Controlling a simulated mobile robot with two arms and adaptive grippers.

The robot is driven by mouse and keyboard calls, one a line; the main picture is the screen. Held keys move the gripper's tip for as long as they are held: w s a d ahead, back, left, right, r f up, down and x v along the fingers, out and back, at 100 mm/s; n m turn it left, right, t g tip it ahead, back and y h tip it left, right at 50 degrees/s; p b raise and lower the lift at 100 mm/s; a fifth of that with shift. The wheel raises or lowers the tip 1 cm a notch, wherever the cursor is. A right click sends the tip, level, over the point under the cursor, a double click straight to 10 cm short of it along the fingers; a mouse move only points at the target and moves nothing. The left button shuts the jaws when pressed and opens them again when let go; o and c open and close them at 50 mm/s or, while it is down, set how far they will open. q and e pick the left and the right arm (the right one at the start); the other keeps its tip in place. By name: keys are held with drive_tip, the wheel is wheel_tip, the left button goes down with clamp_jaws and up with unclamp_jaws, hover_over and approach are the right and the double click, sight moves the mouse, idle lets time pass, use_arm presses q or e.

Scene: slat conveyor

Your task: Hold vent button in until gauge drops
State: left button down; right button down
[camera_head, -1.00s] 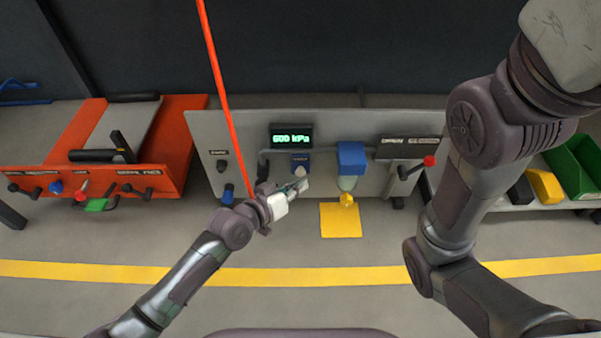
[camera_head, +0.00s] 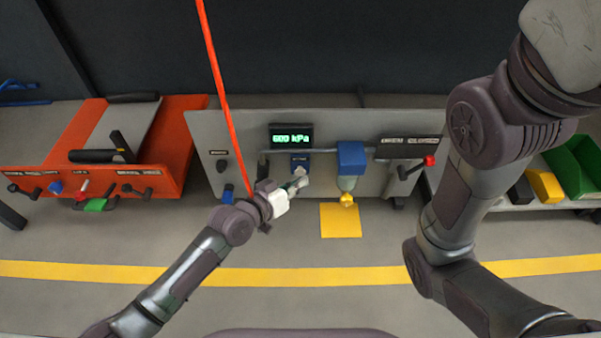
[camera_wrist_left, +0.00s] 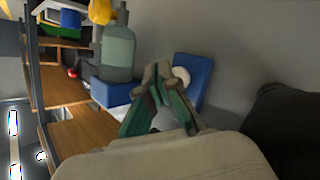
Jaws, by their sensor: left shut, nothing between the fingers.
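The gauge (camera_head: 291,138) is a dark display on the grey panel and reads 600 kPa in green. Below it is a blue plate (camera_head: 299,158). In the left wrist view this blue plate (camera_wrist_left: 198,82) carries a round pale button (camera_wrist_left: 181,76). My left gripper (camera_head: 301,178) is shut and empty, just in front of and below the blue plate. In the left wrist view its fingertips (camera_wrist_left: 158,72) are right beside the button; I cannot tell whether they touch it. My right gripper is out of view; only the right arm shows.
A blue block with a clear bowl (camera_head: 347,184) and yellow knob sits right of the plate. A red-knobbed lever (camera_head: 429,161) is farther right. A red line (camera_head: 222,88) hangs across the panel's left part. An orange cart (camera_head: 182,130) stands left.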

use_arm(q)
drive_tip(key=shift+w+a+b, duration=0.15)
drive_tip(key=shift+w+a, duration=0.05)
drive_tip(key=shift+w, duration=0.35)
drive_tip(key=shift+w+a+b, duration=0.15)
drive_tip(key=shift+w+a, duration=0.05)
drive_tip(key=shift+w, duration=0.35)
idle(1.0)
drive_tip(key=shift+s+f, duration=0.1)
drive_tip(key=shift+s, duration=0.1)
idle(2.4)
drive_tip(key=shift+s+a+f+p, duration=0.2)
drive_tip(key=shift+s+a+p, duration=0.05)
drive_tip(key=shift+s, duration=0.25)
drive_tip(key=shift+s+a+f+p, duration=0.2)
drive_tip(key=shift+s, duration=0.4)
drive_tip(key=shift+s+d+r+p, duration=0.1)
drive_tip(key=shift+s+p, duration=0.8)
drive_tip(key=shift+s, duration=0.35)
drive_tip(key=shift+s+d+r+p, duration=0.1)
drive_tip(key=shift+s+p, duration=0.8)
drive_tip(key=shift+s, duration=0.3)
